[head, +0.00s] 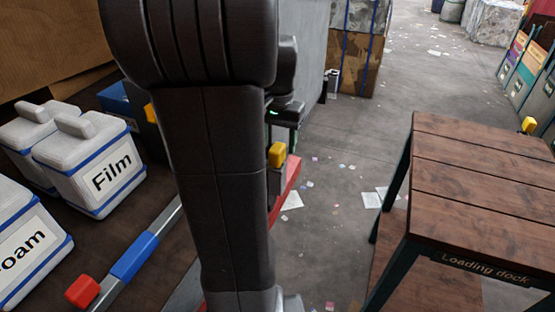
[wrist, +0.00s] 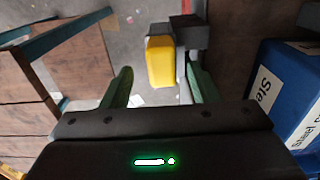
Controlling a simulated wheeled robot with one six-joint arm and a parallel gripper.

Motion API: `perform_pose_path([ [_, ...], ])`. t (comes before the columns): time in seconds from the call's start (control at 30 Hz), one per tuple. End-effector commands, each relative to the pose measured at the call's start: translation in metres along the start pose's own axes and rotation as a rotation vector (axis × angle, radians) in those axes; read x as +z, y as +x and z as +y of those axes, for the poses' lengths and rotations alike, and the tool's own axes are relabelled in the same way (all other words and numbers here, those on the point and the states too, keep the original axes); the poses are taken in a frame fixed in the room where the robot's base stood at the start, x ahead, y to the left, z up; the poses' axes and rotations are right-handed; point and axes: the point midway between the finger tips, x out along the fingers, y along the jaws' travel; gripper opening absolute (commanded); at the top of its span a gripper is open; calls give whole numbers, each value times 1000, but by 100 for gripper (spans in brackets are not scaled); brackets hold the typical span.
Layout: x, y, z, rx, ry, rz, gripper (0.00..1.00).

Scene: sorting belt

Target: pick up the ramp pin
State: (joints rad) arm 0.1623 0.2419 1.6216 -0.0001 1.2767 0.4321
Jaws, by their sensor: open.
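The ramp pin appears to be the yellow-topped piece (head: 277,154) just right of my arm in the head view, beside a red rail. In the wrist view its yellow block (wrist: 160,62) shows beyond and between my fingers, with grey and black parts beside it. My gripper (wrist: 158,80) is open, with a green finger on each side and nothing held. The right finger looks close to the grey part; I cannot tell whether they touch. In the head view my arm hides part of the area, and the gripper's dark body (head: 287,112) shows above the yellow piece.
A wooden table marked "Loading dock" (head: 480,165) stands at the right. White bins, one marked "Film" (head: 112,172), stand at the left. A blue bin (wrist: 265,85) is close to my gripper's right in the wrist view. Open floor with scraps lies between rail and table.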

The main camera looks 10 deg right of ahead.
Motion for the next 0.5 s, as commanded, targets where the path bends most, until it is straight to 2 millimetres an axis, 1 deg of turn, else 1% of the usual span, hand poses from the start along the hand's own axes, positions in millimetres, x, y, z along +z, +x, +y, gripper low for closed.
perform_pose_path([
  [0.3, 2, 43, -1, 2, 0, -4, 55],
  [0.4, 2, 49, -1, 1, 0, -3, 55],
  [0.5, 2, 50, -1, 1, 0, -2, 55],
])
